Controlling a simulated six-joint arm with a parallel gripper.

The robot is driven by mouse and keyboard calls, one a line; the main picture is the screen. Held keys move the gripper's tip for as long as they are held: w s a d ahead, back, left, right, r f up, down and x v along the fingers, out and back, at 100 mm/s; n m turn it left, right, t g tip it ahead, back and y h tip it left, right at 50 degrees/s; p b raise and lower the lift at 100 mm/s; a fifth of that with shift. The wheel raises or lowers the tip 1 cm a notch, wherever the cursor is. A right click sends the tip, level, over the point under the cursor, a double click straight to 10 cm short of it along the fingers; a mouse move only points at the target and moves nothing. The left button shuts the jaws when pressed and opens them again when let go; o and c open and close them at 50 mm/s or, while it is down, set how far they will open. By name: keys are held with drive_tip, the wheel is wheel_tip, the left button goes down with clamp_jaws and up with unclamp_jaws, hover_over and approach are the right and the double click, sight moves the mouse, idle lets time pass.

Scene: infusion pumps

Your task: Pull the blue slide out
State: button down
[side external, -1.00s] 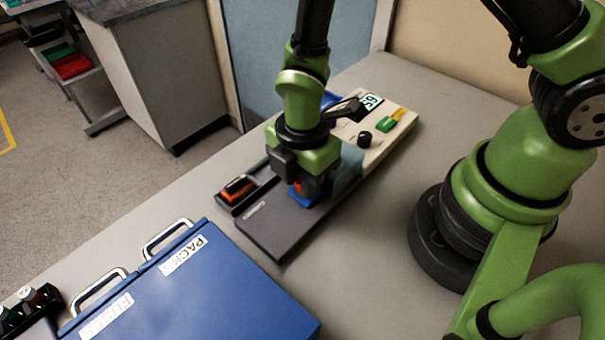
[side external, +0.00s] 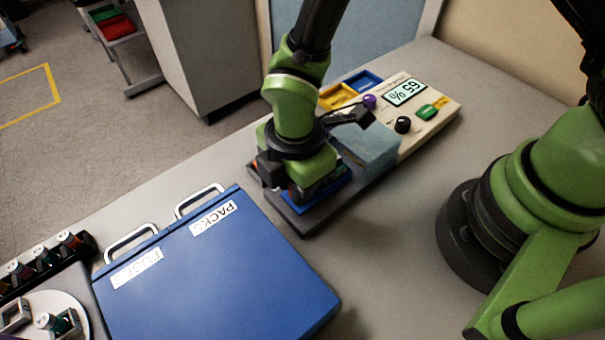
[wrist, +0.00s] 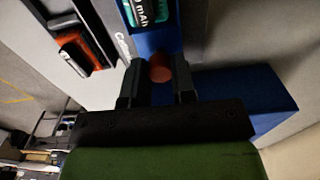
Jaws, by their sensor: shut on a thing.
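The blue slide (side external: 335,190) lies on the dark base of the pump unit (side external: 435,105), sticking out from under a translucent blue-grey cover (side external: 372,150). My gripper (side external: 297,193) is over the near end of the base. In the wrist view my gripper (wrist: 159,75) has its fingers on either side of a round red knob (wrist: 160,68) at the slide's end, and is shut on it. My gripper hides the knob in the side view.
A blue case (side external: 225,275) labelled "PACKS" stands close to the base's near end. A dark holder with an orange part (wrist: 75,48) lies beside the base. Yellow and blue trays (side external: 340,95) sit behind.

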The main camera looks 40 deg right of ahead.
drive_tip(key=c, duration=0.9)
unclamp_jaws()
wheel_tip(320, 180, up, 10)
drive_tip(key=s+d+r+m+t+y, duration=0.1)
drive_tip(key=d+r+m+t+y, duration=0.15)
drive_tip(key=d+r+m, duration=0.85)
drive_tip(key=s+d+r+m+t, duration=0.1)
drive_tip(key=s+r+m, duration=0.1)
drive_tip(key=s+m, duration=0.1)
drive_tip(key=s+d+r+m+t, duration=0.2)
drive_tip(key=m, duration=0.2)
drive_tip(key=s+d+r+m+t, duration=0.1)
drive_tip(key=s+d+r+m, duration=0.1)
drive_tip(key=s+m, duration=0.1)
drive_tip(key=shift+s+d+m+t+h, duration=0.15)
drive_tip(key=shift+s+m+t+h, duration=0.15)
drive_tip(key=shift+m, duration=0.3)
